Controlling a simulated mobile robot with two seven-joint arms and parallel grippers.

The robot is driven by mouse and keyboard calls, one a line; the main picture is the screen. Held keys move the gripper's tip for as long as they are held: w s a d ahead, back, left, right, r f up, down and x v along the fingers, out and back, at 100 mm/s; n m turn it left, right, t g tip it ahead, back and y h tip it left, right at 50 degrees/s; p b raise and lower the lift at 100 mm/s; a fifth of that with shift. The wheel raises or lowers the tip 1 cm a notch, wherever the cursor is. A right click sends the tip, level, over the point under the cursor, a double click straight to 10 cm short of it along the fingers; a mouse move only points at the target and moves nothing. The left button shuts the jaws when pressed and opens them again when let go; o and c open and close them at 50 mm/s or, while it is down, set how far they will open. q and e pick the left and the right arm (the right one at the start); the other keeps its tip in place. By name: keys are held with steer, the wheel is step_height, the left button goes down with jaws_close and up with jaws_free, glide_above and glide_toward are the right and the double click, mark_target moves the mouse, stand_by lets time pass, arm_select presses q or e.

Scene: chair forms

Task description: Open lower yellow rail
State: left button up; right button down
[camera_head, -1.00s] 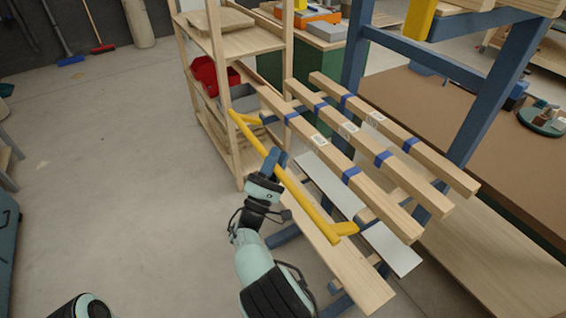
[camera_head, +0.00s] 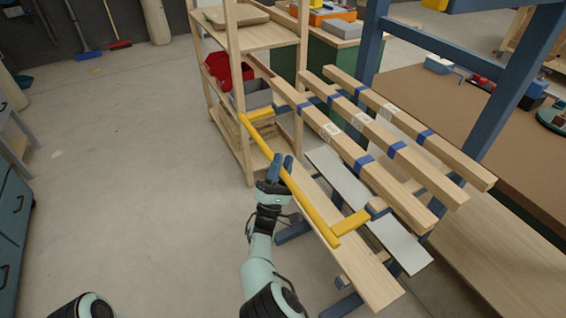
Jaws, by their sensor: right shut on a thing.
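The lower yellow rail (camera_head: 313,212) is a long yellow bar with a short arm at each end, running from upper left to lower right in front of the blue rack. Its end arms reach back toward the rack, and the bar stands clear of the wooden beams. My right gripper (camera_head: 280,166) is shut on the bar near its middle, with its blue fingers around it. My left gripper is not in view; only a dark piece of mine shows at the bottom left.
Several wooden beams (camera_head: 368,170) with blue bands rest on the rack behind the rail. A white board (camera_head: 370,215) and a wooden plank (camera_head: 365,270) lie below. A wooden shelf (camera_head: 262,38) with red and grey bins stands behind. The floor (camera_head: 130,170) at left is clear.

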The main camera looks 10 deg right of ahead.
steer(key=shift+s+a+f, duration=0.1)
steer(key=shift+a, duration=0.35)
steer(key=c, duration=1)
jaws_free()
steer(key=shift+a, duration=0.1)
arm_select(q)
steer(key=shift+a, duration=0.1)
arm_select(e)
steer(key=shift+o, duration=0.2)
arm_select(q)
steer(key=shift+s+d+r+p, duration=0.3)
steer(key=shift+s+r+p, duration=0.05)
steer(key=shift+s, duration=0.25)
arm_select(e)
steer(key=v, duration=1.3)
steer(key=shift+s, duration=0.15)
steer(key=shift+d+f, duration=0.2)
steer(key=shift+d, duration=0.05)
